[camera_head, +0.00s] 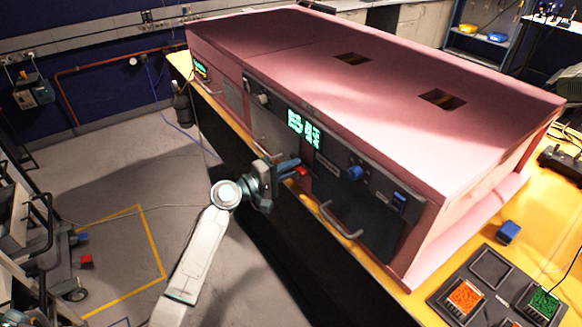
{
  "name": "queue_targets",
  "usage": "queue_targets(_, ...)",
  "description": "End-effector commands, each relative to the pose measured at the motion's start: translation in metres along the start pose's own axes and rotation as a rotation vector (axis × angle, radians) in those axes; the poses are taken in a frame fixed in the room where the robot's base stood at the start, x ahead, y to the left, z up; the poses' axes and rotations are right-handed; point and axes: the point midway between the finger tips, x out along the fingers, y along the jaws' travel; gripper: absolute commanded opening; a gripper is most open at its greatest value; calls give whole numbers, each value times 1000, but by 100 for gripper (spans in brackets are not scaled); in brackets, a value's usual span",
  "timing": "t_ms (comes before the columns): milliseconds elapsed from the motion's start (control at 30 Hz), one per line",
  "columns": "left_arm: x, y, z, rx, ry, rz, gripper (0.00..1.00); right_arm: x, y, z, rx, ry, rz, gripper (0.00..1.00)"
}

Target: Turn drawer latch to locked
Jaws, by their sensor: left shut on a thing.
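The pink foam enclosure (290,45) stands on the yellow bench with dark panels set in its front. A small red drawer latch (302,171) shows at the left edge of the panel with the drawer handle (341,222). My left gripper (290,168) reaches in from below left and is shut on the red latch. Its fingers hide part of the latch, so its exact angle is hard to read. The drawer front looks closed. My right gripper is not in view.
A blue knob (354,173) and a green display (303,127) are on the front panel near the gripper. A black tray (492,266) with orange and green bins lies at the lower right. Open floor (110,170) lies at the left.

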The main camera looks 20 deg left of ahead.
Motion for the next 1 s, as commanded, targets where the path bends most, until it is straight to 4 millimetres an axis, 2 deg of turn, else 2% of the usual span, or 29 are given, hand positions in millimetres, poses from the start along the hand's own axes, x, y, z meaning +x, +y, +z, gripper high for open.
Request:
queue_targets(367,0,-1,0,-7,0,0,0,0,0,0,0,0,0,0)
queue_targets(400,0,-1,0,-6,0,0,20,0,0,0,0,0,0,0)
queue_targets(467,0,-1,0,-6,0,0,32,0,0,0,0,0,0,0)
queue_targets(800,-3,-1,0,-3,0,0,33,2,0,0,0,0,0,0)
queue_targets(867,-8,-2,0,-2,1,-1,33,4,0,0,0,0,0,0)
queue_targets(1000,-30,-5,0,1,-1,-4,33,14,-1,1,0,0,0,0)
